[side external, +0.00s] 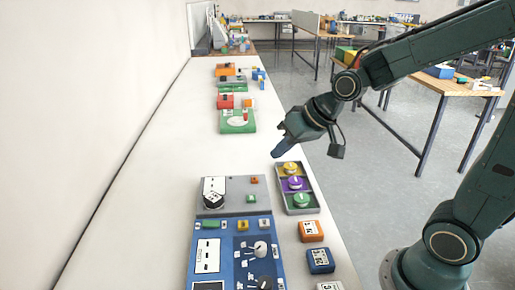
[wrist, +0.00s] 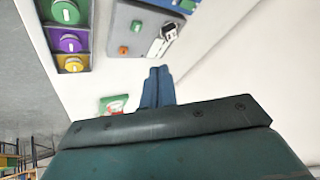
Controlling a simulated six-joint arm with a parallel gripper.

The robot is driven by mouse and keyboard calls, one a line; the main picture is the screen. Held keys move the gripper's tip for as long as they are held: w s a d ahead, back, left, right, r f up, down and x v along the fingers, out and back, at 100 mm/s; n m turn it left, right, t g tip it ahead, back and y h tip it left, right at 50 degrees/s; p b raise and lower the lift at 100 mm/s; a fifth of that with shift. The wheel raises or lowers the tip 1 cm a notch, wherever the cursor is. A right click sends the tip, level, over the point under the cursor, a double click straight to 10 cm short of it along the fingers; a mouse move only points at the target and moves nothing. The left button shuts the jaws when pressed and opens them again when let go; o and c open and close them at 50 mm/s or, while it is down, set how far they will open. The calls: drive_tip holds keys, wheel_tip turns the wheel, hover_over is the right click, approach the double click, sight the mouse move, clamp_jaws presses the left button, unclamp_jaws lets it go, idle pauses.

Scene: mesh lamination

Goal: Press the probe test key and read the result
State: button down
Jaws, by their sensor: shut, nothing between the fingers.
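A grey panel (side external: 240,207) joins the far end of a blue panel (side external: 228,233) on the white bench. It bears a small orange key (side external: 254,180), a green key (side external: 251,199), a white label plate and a black-and-white block (side external: 213,200). In the wrist view the orange key (wrist: 123,50) and green key (wrist: 136,26) show upper left of my fingers. I cannot read which is the probe test key. My gripper (side external: 279,153) is shut and empty, above the bench beyond the grey panel. Its fingers (wrist: 158,72) point at bare bench in the wrist view.
A grey tray (side external: 285,197) with yellow, purple and green round dials stands right of the panel. Orange (side external: 311,231) and blue (side external: 320,261) blocks lie nearer. A green board (side external: 236,122) and red blocks sit farther back. The bench's left part is clear, beside a wall.

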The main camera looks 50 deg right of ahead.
drive_tip(key=m+t+y, duration=0.1)
drive_tip(key=m, duration=0.1)
hover_over(255, 198)
drive_tip(key=s, duration=0.2)
wheel_tip(255, 198, down, 6)
drive_tip(key=shift+w+f+m, duration=0.4)
drive_tip(key=shift+w+f, duration=0.2)
drive_tip(key=shift+w, duration=0.35)
drive_tip(key=shift+f, duration=0.15)
drive_tip(key=shift+f, duration=4.25)
drive_tip(key=shift+f, duration=0.9)
drive_tip(key=shift+r, duration=0.85)
drive_tip(key=shift+r, duration=0.1)
